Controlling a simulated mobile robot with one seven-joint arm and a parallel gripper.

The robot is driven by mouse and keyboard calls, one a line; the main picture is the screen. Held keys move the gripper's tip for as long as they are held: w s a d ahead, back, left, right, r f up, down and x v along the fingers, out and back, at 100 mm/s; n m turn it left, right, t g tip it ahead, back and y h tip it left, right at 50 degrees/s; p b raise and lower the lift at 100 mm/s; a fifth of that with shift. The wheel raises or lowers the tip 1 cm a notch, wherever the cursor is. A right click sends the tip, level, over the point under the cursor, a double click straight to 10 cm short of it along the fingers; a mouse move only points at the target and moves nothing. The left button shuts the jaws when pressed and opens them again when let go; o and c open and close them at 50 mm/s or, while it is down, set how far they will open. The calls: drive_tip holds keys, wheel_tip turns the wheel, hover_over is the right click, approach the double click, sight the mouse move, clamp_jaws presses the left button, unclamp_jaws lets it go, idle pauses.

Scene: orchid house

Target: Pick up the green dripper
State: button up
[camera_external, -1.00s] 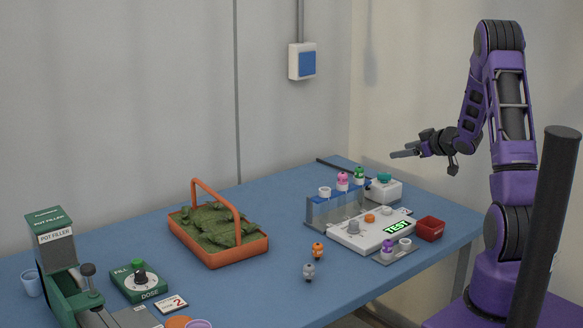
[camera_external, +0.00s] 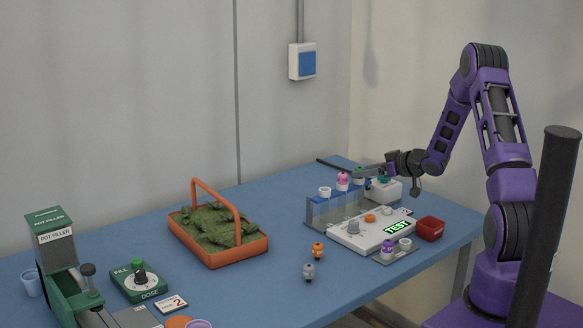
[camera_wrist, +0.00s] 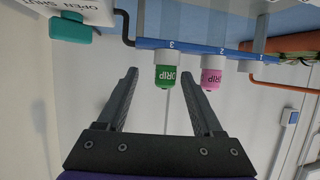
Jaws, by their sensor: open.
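The green dripper (camera_wrist: 165,74) sits in slot 3 of the blue-topped rack (camera_wrist: 190,45). In the external view the green dripper (camera_external: 358,168) is partly hidden by my gripper (camera_external: 362,174). In the wrist view my gripper (camera_wrist: 158,74) is open and empty. Its fingers point at the rack, with the green dripper appearing between the fingertips, nearer the right finger. I cannot tell how much depth separates them. A pink dripper (camera_wrist: 211,78) sits in slot 2, just outside the right finger.
A white box with a teal button (camera_external: 384,178) stands close behind the rack. A white TEST device (camera_external: 350,235), red bin (camera_external: 431,228) and purple dripper (camera_external: 388,245) in a holder are in front. Orange (camera_external: 318,250) and grey (camera_external: 308,271) drippers stand on the table.

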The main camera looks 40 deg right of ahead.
drive_tip(key=shift+a+r+x, duration=0.1)
drive_tip(key=shift+a+x, duration=0.05)
drive_tip(key=shift+x, duration=0.75)
drive_tip(key=shift+a+r+x, duration=0.1)
drive_tip(key=shift+a+x, duration=0.05)
drive_tip(key=shift+x, duration=0.8)
drive_tip(key=shift+a+r+x, duration=0.1)
drive_tip(key=shift+a+x, duration=0.05)
drive_tip(key=shift+x, duration=0.75)
clamp_jaws()
